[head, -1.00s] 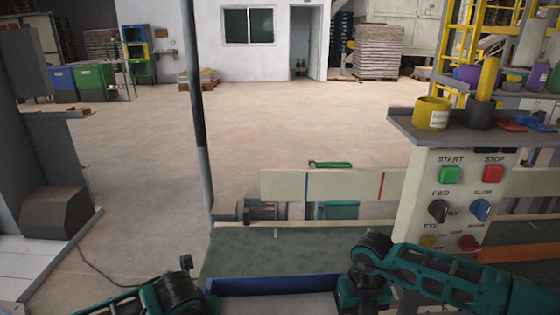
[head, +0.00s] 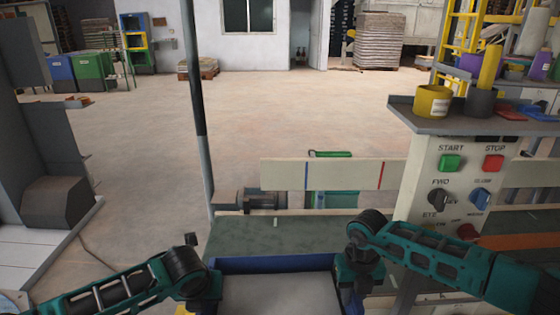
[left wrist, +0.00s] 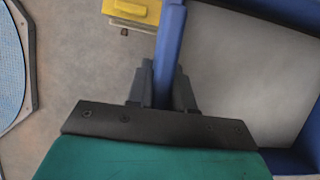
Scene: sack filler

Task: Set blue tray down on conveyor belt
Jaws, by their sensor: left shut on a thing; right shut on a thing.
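The blue tray (head: 275,263) is at the bottom centre of the head view, with a pale grey inside. My left gripper (head: 212,290) is at its left side and my right gripper (head: 350,285) at its right side. In the left wrist view the fingers of my left gripper (left wrist: 161,85) are shut on the tray's blue side wall (left wrist: 171,35). The right fingers are mostly hidden, shut at the right wall. The dark green conveyor belt (head: 285,236) lies just beyond the tray's far rim. I cannot tell whether the tray touches it.
A pale guard board (head: 340,173) runs behind the belt, with a green-handled item (head: 330,154) at its top. A control panel (head: 425,180) with START and STOP buttons stands at the right. A grey post (head: 200,140) rises at the belt's left end.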

